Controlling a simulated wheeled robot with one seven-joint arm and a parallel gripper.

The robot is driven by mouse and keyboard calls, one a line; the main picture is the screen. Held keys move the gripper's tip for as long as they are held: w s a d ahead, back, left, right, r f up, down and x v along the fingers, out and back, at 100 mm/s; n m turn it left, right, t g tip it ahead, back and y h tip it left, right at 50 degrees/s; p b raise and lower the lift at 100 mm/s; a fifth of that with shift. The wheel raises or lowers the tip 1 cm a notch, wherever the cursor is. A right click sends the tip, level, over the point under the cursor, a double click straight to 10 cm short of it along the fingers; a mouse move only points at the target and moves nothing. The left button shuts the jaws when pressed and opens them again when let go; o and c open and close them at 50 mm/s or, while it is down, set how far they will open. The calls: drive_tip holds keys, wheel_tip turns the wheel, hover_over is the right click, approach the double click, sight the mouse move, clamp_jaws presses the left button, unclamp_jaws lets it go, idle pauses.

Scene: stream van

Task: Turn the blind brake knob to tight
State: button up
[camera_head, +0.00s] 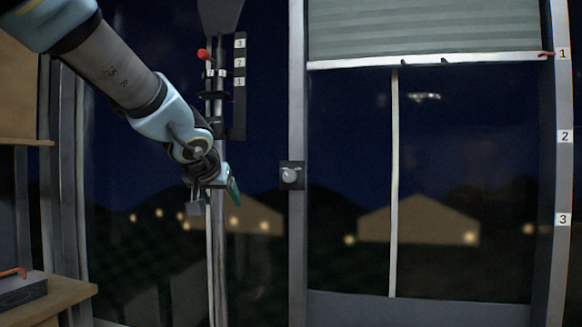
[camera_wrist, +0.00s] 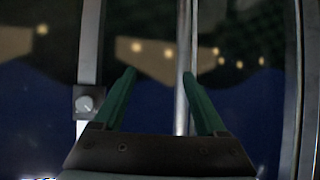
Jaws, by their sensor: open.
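The blind brake knob (camera_head: 290,175) is a round grey knob on a dark square plate, fixed to the grey upright post left of the blind window. It also shows in the wrist view (camera_wrist: 86,103), left of my fingers. My gripper (camera_head: 212,198) is left of the knob and apart from it, in front of a vertical metal pole. In the wrist view my gripper (camera_wrist: 157,75) has its two green fingers spread, with the pole behind the gap. Nothing is held. The knob's tight and loose markings are too small to read.
The pleated blind (camera_head: 430,28) is partly lowered, its white bottom rail (camera_head: 430,60) near mark 1. The metal pole (camera_head: 219,260) stands left of the post and carries a red-ended lever (camera_head: 203,54). A wooden counter (camera_head: 55,300) is at the lower left.

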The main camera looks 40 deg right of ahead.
sight(289, 174)
drive_tip(key=s+d+r+m+h, duration=0.2)
drive_tip(key=s+d+r+h, duration=0.1)
drive_tip(key=s+d+r, duration=0.55)
drive_tip(key=shift+g, duration=0.4)
drive_tip(key=x, duration=0.3)
drive_tip(key=p+x, duration=0.1)
drive_tip(key=x, duration=0.3)
drive_tip(key=r+x, duration=0.1)
drive_tip(key=x, duration=0.3)
drive_tip(key=shift+d, duration=0.4)
clamp_jaws()
